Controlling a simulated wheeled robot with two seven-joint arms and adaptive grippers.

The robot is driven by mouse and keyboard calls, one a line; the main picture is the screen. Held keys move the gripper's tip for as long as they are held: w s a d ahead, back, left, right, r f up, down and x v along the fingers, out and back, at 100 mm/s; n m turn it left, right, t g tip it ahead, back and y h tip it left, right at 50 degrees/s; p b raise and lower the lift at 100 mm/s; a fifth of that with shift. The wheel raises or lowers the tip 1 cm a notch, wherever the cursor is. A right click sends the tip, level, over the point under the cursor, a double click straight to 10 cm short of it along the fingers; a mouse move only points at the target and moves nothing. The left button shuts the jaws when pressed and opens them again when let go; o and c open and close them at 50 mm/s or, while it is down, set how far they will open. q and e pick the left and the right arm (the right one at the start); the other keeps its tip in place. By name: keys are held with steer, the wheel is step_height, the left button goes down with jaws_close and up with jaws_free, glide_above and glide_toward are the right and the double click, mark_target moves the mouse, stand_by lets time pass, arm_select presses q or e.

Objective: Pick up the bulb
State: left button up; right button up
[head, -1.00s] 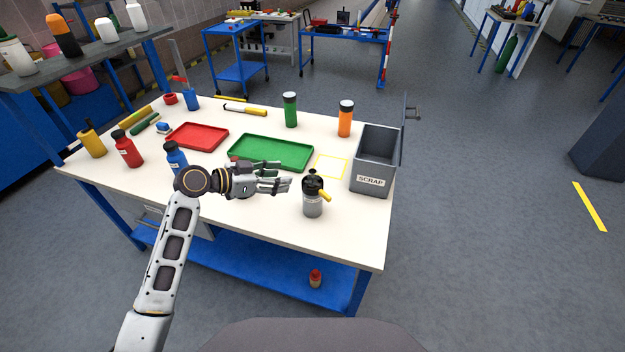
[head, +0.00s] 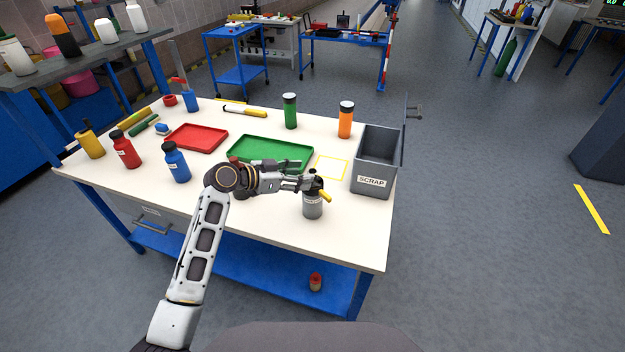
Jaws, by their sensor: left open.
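A grey-bodied item (head: 312,207) with a black top and a short yellow side piece stands upright near the table's front, left of the scrap bin. I take it to be the bulb, though the picture does not make this certain. My left gripper (head: 312,182) is open, its fingers pointing right at the item's black top. The fingers overlap the top in the head view, and I cannot tell whether they touch it. My right gripper is out of view.
A green tray (head: 270,148) lies behind the gripper, with a red tray (head: 197,137) to its left. The grey scrap bin (head: 373,182) stands at the right. A blue bottle (head: 177,163) is left of the arm.

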mark_target(309, 171)
arm_select(q)
steer(key=shift+w+d+f, duration=0.2)
steer(key=shift+w+d, duration=0.1)
steer(key=shift+d, duration=0.3)
steer(key=shift+b+x, duration=0.6)
steer(key=shift+x, duration=0.55)
steer(key=shift+w+d, duration=0.2)
steer(key=shift+d, duration=0.15)
steer(key=shift+w+d+f, duration=0.2)
steer(key=shift+d, duration=0.1)
steer(key=shift+c, duration=0.4)
steer(key=c, duration=0.9)
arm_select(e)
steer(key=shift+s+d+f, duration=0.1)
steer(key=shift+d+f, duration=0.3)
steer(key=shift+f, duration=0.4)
